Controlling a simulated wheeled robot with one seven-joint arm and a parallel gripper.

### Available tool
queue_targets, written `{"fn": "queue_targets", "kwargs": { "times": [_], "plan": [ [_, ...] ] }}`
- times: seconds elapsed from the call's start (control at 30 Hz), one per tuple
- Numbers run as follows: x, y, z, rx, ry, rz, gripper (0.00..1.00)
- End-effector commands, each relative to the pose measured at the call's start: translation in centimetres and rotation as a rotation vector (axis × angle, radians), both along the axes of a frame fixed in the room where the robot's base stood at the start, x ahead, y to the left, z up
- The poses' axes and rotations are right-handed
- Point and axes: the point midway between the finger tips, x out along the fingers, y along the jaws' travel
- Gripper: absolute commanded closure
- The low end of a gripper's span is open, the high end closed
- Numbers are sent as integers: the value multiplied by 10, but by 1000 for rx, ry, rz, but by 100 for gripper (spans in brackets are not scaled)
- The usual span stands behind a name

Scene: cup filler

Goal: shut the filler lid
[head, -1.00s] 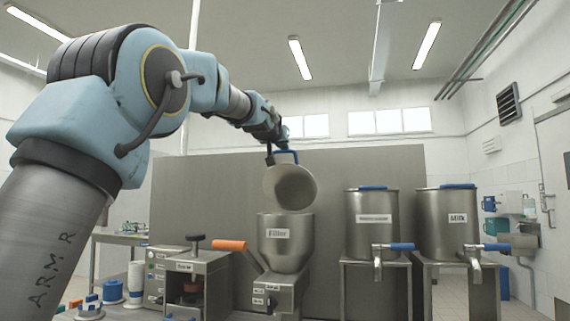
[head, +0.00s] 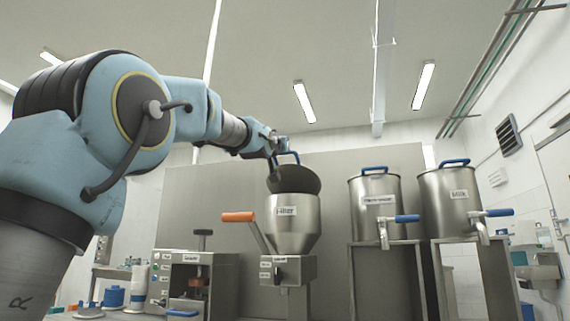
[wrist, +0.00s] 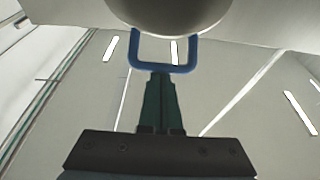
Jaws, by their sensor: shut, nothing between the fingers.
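The filler (head: 292,225) is a steel funnel-shaped hopper on a metal body, labelled on its front. Its round lid (head: 294,180) is tilted low above the hopper's mouth, with its dark underside facing me. The blue lid handle (head: 288,155) stands up at the lid's upper edge. My gripper (head: 272,158) is at the handle's left side. In the wrist view the shut fingers (wrist: 160,78) point at the blue handle (wrist: 165,68) and overlap its bar, with the lid (wrist: 170,10) beyond. I cannot tell whether they touch. Nothing is between the fingers.
An orange-handled lever (head: 238,217) sticks out left of the hopper. A steel machine (head: 195,275) stands further left. Two steel tanks with blue-handled taps, the left tank (head: 377,220) and the Milk tank (head: 450,205), stand to the right. A grey panel is behind.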

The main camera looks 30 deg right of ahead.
Motion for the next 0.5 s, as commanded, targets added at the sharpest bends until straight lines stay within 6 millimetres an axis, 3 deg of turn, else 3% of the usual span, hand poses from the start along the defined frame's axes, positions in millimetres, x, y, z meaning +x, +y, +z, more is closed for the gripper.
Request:
{"fn": "queue_targets", "kwargs": {
  "times": [0.03, 0.5],
  "plan": [
    [-2, 2, -17, -16, -17, 0, 100],
    [-18, 17, -64, -162, -173, 0, 100]
  ]
}}
